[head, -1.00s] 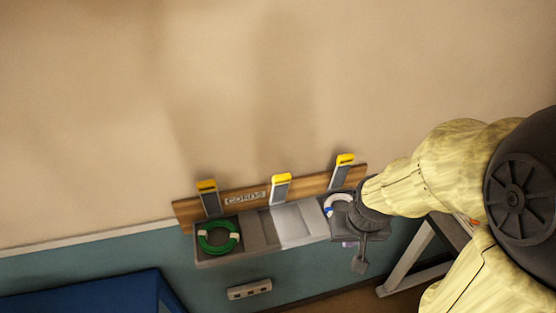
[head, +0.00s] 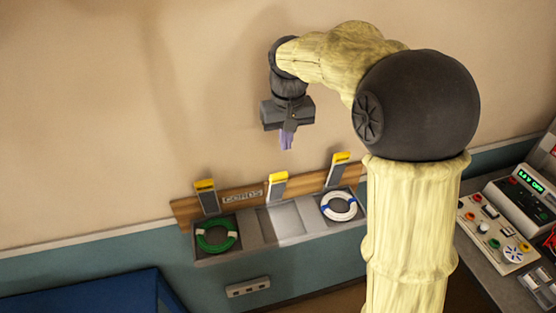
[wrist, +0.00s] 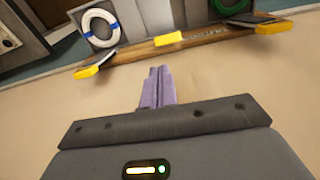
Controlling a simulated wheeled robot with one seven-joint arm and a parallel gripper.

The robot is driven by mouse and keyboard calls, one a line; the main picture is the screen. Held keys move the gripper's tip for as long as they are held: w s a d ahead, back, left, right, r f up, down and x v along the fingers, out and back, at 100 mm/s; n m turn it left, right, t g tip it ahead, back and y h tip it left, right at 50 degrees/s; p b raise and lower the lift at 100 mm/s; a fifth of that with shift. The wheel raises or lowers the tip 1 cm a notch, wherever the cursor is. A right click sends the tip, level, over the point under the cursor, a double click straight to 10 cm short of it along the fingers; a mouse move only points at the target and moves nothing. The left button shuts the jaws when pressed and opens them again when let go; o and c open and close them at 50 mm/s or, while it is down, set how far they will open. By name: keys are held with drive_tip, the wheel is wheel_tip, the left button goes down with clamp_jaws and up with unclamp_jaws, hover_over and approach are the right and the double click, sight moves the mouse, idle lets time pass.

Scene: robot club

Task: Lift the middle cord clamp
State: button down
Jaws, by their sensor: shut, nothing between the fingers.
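The middle cord clamp (head: 277,186), a grey flap with a yellow tip, stands on the wooden board between two like clamps. The left clamp (head: 206,197) and the right clamp (head: 338,171) look the same. My gripper (head: 287,139), with purple fingers, is shut and empty. It is above the middle clamp in the head view, apart from it. In the wrist view my shut fingers (wrist: 157,87) point toward the yellow tip of the middle clamp (wrist: 169,39).
Under the left clamp lies a green cord coil (head: 216,234); under the right, a white coil (head: 338,206) with blue bands. The middle bay (head: 286,218) looks empty. A control panel (head: 497,232) stands at right. The wall above the board is clear.

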drive_tip(key=shift+w+a+r, duration=0.4)
drive_tip(key=shift+a+r, duration=0.4)
drive_tip(key=f+p, duration=0.1)
drive_tip(key=f, duration=0.5)
drive_tip(key=f+p, duration=0.1)
drive_tip(key=f, duration=0.3)
drive_tip(key=shift+w+p, duration=0.3)
drive_tip(key=shift+p, duration=0.05)
drive_tip(key=shift+w+a+f, duration=0.1)
drive_tip(key=shift+w+f, duration=0.05)
